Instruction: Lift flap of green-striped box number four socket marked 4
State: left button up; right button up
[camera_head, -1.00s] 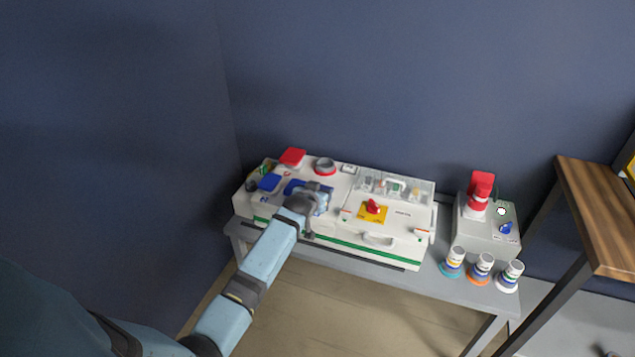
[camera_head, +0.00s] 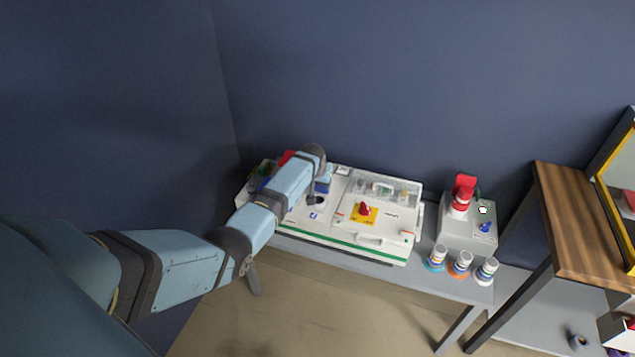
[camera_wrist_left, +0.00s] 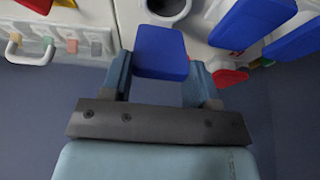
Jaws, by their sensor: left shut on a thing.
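The white box with a green stripe (camera_head: 345,243) stands on the grey table. A blue flap (camera_head: 323,187) is raised near the box's middle, with a dark round socket and a small blue mark in front of it; the mark is too small to read. My left gripper (camera_head: 322,172) is at this flap from above. In the left wrist view the blue flap (camera_wrist_left: 160,52) sits between the two fingers (camera_wrist_left: 160,78), which are shut on it. My left arm hides part of the box's left side. My right gripper is not in view.
The box also carries a red knob on a yellow plate (camera_head: 364,212) and a clear-covered section. A grey box with a red plug (camera_head: 463,196) and several striped cylinders (camera_head: 461,263) stand to the right. A wooden-topped table (camera_head: 585,215) is further right. A wall is close behind.

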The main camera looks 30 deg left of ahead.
pick_arm(q)
jog(key=shift+w+g, duration=0.25)
jog(key=shift+g, duration=0.15)
jog(key=shift+a, duration=0.1)
jog(key=o, duration=1.2)
jog(key=p+v, duration=0.1)
jog(key=v, duration=0.6)
jog(key=p+v, duration=0.1)
jog(key=v, duration=0.6)
jog(key=shift+w+a, duration=0.1)
jog(key=shift+a, duration=0.1)
